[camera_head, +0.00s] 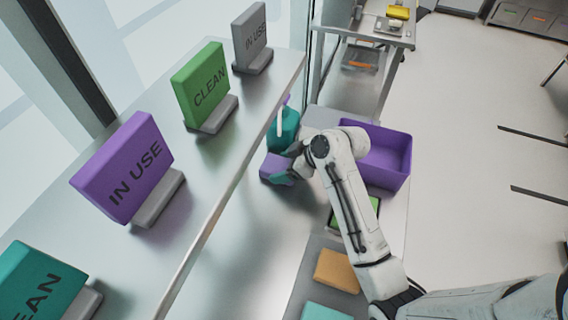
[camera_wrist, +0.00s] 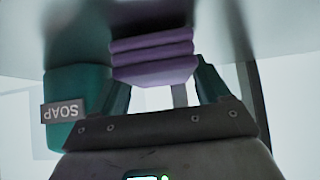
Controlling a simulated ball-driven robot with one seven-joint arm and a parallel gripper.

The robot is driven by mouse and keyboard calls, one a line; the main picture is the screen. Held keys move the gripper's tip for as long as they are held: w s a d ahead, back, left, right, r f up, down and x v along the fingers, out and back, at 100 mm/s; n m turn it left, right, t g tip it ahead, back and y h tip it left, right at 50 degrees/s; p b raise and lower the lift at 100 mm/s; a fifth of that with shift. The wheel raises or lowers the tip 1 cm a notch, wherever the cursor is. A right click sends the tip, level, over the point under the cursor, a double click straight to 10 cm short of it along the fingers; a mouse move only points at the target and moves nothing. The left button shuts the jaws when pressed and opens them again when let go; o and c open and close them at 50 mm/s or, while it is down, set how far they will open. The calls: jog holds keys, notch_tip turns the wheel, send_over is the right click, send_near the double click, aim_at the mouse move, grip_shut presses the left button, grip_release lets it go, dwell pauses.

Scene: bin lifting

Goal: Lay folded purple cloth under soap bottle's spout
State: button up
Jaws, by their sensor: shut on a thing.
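The folded purple cloth (camera_head: 274,168) is a thick layered block. In the wrist view the cloth (camera_wrist: 152,47) sits between the fingertips of my gripper (camera_wrist: 163,78), which is shut on it. In the head view my gripper (camera_head: 293,170) is at the cloth's right side, over or on the metal surface; I cannot tell whether the cloth touches it. The teal soap bottle (camera_head: 287,130) stands just behind the cloth, with a pale spout (camera_head: 280,121) on its near side. In the wrist view the bottle (camera_wrist: 82,82) is left of the cloth, its SOAP label upside down.
A purple bin (camera_head: 392,154) stands right of my forearm. Orange (camera_head: 338,269) and teal (camera_head: 326,312) folded cloths lie at the front. A raised shelf (camera_head: 222,165) on the left carries several signs, including a purple IN USE sign (camera_head: 125,168).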

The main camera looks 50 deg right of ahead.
jog(key=shift+f, duration=0.15)
jog(key=o, duration=1.1)
jog(key=shift+f, duration=0.1)
jog(key=v, duration=1.2)
jog(key=shift+b, duration=0.45)
